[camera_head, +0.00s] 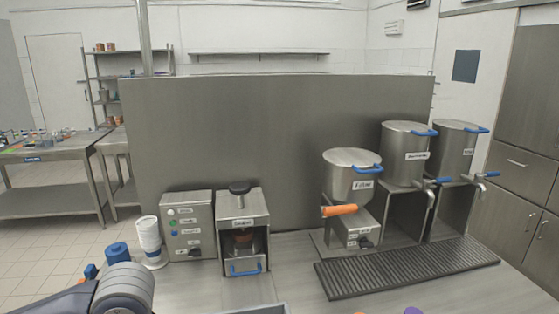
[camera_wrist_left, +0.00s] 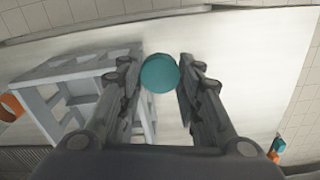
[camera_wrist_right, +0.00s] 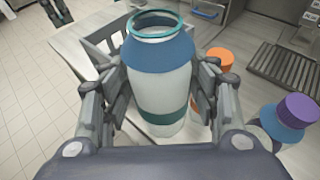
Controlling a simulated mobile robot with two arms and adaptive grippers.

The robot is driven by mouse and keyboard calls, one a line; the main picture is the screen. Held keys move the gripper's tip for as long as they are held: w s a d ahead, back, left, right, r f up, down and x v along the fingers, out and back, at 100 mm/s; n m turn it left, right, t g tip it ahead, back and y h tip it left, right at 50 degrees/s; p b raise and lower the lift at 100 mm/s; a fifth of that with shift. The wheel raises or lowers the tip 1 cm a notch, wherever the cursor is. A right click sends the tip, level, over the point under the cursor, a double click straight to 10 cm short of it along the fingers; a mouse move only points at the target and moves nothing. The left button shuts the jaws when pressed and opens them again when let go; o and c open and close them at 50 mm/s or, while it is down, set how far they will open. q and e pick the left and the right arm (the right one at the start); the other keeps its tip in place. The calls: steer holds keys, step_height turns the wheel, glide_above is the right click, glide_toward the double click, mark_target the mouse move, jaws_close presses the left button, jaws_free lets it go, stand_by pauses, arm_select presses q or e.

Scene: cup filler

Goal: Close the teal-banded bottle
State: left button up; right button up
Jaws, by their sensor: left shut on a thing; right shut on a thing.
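The teal-banded bottle (camera_wrist_right: 162,78) stands between the fingers of my right gripper (camera_wrist_right: 160,108) in the right wrist view. It is pale, with a blue band at the shoulder and a teal band lower down. Its mouth is open, with a teal ring around the rim and no cap on it. The right gripper is shut on its body. In the left wrist view my left gripper (camera_wrist_left: 160,85) is shut on a round teal cap (camera_wrist_left: 160,73) at its fingertips. The head view shows neither the bottle nor the cap.
An orange-capped container (camera_wrist_right: 219,58) and a purple-capped bottle (camera_wrist_right: 297,109) stand right of the held bottle. A grey rack (camera_wrist_left: 75,68) is at left in the left wrist view. The head view shows steel dispensers (camera_head: 352,172), a drip grate (camera_head: 405,268) and stacked cups (camera_head: 149,235).

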arm_select(q)
steer(key=shift+f, duration=0.15)
arm_select(e)
steer(key=shift+d+f, duration=0.1)
steer(key=shift+d, duration=0.1)
stand_by(0.3)
steer(key=s+a+r+n+g+y, duration=0.2)
steer(key=a+r+n+g, duration=0.2)
steer(key=a+r, duration=0.5)
step_height(320, 180, up, 3)
steer(key=shift+n+g, duration=0.3)
arm_select(q)
steer(key=shift+w, duration=0.1)
